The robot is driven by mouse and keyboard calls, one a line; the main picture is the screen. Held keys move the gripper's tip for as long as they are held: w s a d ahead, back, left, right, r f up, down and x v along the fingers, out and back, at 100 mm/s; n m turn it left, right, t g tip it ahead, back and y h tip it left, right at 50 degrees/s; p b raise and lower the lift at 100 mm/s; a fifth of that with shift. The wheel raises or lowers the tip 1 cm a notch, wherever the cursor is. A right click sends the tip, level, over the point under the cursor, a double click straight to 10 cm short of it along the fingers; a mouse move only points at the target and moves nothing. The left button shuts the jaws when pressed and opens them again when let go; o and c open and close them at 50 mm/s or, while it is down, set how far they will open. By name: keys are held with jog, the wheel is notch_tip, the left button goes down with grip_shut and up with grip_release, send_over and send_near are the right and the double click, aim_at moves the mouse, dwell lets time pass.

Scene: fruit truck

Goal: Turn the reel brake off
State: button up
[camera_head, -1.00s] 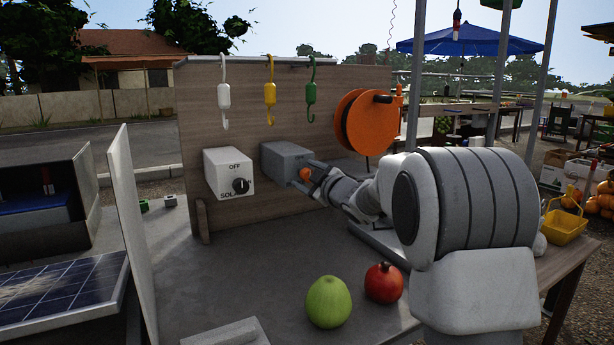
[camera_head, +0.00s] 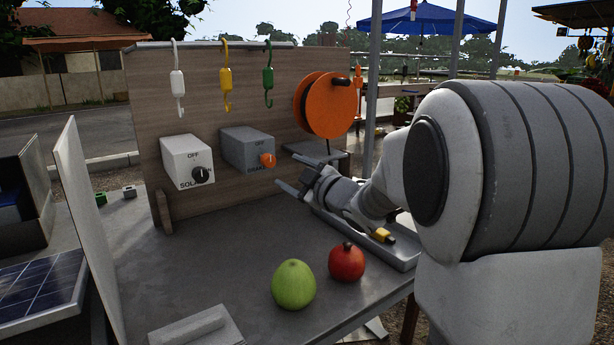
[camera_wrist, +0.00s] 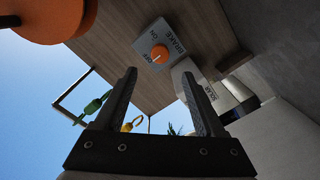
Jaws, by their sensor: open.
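The grey brake box (camera_head: 246,147) is on the wooden panel, with an orange knob (camera_head: 267,160) on its front. In the wrist view the same orange knob (camera_wrist: 160,54) is beside the words OFF, ON and BRAKE. Its mark seems to lie toward OFF, but it is too small to be sure. My gripper (camera_head: 283,168) is open and empty, just right of the knob and apart from it. In the wrist view its spread fingers (camera_wrist: 158,74) point toward the brake box, with the knob beyond the tips.
A white solar box (camera_head: 187,160) with a black knob is left of the brake box. Hooks hang above, and an orange reel (camera_head: 325,104) is at the right. A green fruit (camera_head: 293,285) and a red fruit (camera_head: 346,262) lie on the table. A grey tray (camera_head: 400,256) is under my arm.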

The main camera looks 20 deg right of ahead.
jog(key=v, duration=0.5)
jog(key=shift+s+d+p, duration=0.1)
jog(key=shift+s+p, duration=0.25)
jog(key=s+d+f+m+g+h, duration=0.15)
jog(key=s+m+g+h, duration=0.25)
jog(key=s+m+h, duration=0.65)
jog(key=s+a+f+m+g+y, duration=0.1)
jog(key=s+a+f+g+y, duration=0.25)
jog(key=s, duration=0.65)
jog(key=s+a+f+m+g+y, duration=0.15)
jog(key=s+a+f+g, duration=0.25)
jog(key=s, duration=0.7)
notch_tip(320, 180, up, 21)
jog(key=p, duration=2.1)
jog(key=shift+w+d, duration=0.35)
jog(key=shift+d, duration=0.05)
